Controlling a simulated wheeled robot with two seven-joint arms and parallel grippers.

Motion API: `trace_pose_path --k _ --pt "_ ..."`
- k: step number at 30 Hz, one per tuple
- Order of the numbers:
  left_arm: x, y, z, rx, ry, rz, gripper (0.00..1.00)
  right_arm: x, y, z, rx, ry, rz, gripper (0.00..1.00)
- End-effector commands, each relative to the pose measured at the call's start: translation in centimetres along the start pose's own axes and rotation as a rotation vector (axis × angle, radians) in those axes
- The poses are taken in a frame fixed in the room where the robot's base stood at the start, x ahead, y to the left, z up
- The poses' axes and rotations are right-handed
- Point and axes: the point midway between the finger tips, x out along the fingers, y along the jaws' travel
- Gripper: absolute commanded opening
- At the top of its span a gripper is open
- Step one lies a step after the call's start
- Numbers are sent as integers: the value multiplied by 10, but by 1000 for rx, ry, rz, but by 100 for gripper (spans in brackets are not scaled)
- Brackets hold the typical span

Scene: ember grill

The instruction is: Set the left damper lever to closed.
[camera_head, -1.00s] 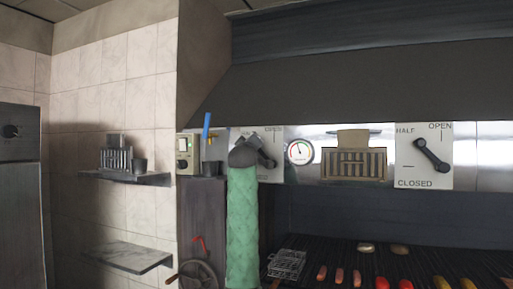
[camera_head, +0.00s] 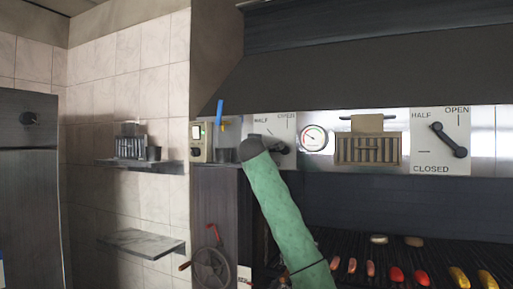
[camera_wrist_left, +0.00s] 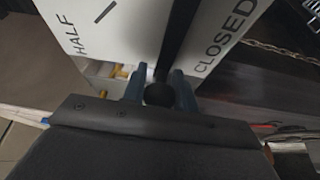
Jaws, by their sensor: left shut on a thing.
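My left gripper (camera_wrist_left: 158,82) is shut on the knob end of the left damper lever (camera_wrist_left: 181,35), with a finger on each side of the dark round knob. In the wrist view the lever lies between the HALF and CLOSED labels, past the HALF mark on the CLOSED side. In the head view my dark wrist hides the lever's knob end and the gripper fingers. My right gripper is out of view.
The right damper panel (camera_head: 426,160) has its own lever (camera_head: 448,140), slanting up-left. A round gauge (camera_head: 314,138) and a slatted holder (camera_head: 368,149) sit between the panels. Sausages and other food lie on the grill below. A valve wheel (camera_head: 211,268) stands lower left.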

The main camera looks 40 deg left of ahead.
Motion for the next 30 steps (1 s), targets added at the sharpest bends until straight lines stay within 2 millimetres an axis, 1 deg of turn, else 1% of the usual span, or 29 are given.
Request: trace_pose_path --k 7,19,20,21,23,30 --pt "0 -6 -1 -45 1 -19 0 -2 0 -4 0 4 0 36" --pt "0 -8 -1 -49 1 -24 0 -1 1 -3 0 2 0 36" --pt "0 -9 -1 -49 1 -24 30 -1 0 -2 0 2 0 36" --pt "0 -9 -1 -49 1 -24 38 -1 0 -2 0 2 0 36" --pt "0 -8 0 -49 1 -23 49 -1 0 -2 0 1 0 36" --pt "0 -6 0 -49 1 -21 49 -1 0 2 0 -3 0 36"
